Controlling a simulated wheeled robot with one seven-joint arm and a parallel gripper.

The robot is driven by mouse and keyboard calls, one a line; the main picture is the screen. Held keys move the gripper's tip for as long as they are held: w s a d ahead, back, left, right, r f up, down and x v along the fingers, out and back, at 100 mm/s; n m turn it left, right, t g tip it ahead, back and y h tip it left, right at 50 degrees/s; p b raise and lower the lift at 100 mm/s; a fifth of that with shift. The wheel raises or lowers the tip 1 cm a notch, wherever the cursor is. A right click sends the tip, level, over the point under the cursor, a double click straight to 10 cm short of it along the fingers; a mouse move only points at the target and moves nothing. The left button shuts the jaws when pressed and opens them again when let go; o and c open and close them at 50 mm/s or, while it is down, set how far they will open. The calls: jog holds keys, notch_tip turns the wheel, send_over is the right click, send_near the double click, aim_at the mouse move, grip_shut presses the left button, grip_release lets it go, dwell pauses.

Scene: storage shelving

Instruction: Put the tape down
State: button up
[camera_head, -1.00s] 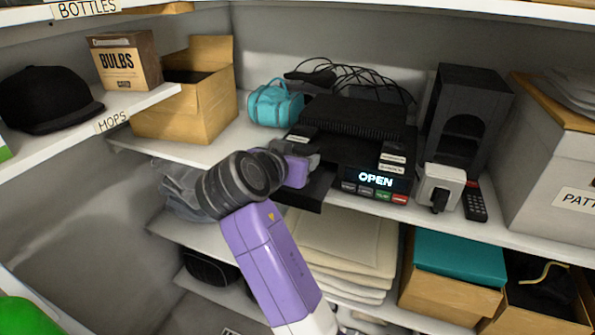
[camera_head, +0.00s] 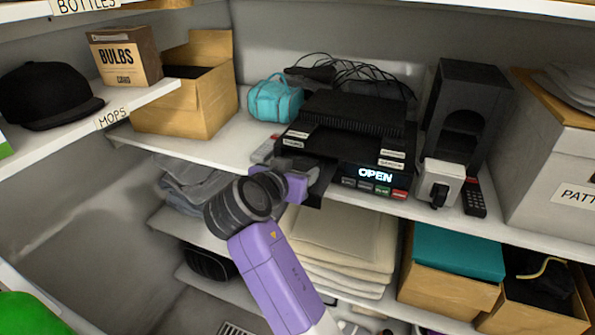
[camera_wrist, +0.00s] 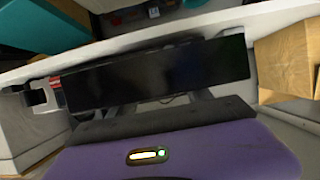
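The black player (camera_head: 345,140) stands on the middle shelf, its display reading OPEN. A dark tray (camera_head: 314,200) sticks out at its front left. My gripper (camera_head: 302,170) is at this tray, with its purple body and grey fingers in front of and over part of it. In the wrist view, a wide glossy black slab (camera_wrist: 155,75) lies just beyond my gripper. I cannot tell whether it is the tape or part of the player. No tape can be made out for certain. The fingers are too hidden to tell open from shut.
A teal bag (camera_head: 275,100) and an open cardboard box (camera_head: 187,105) stand left of the player. A white adapter (camera_head: 440,180), a remote (camera_head: 474,198) and a black speaker-like case (camera_head: 465,115) are to its right. Folded cloths (camera_head: 345,240) lie on the shelf below.

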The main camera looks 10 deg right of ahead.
jog(key=shift+s+d+f, duration=0.1)
jog(key=shift+f, duration=0.15)
jog(key=shift+r+p, duration=0.35)
jog(key=b+v, duration=0.2)
jog(key=v, duration=1)
jog(key=shift+b, duration=0.35)
jog(key=shift+r, duration=0.1)
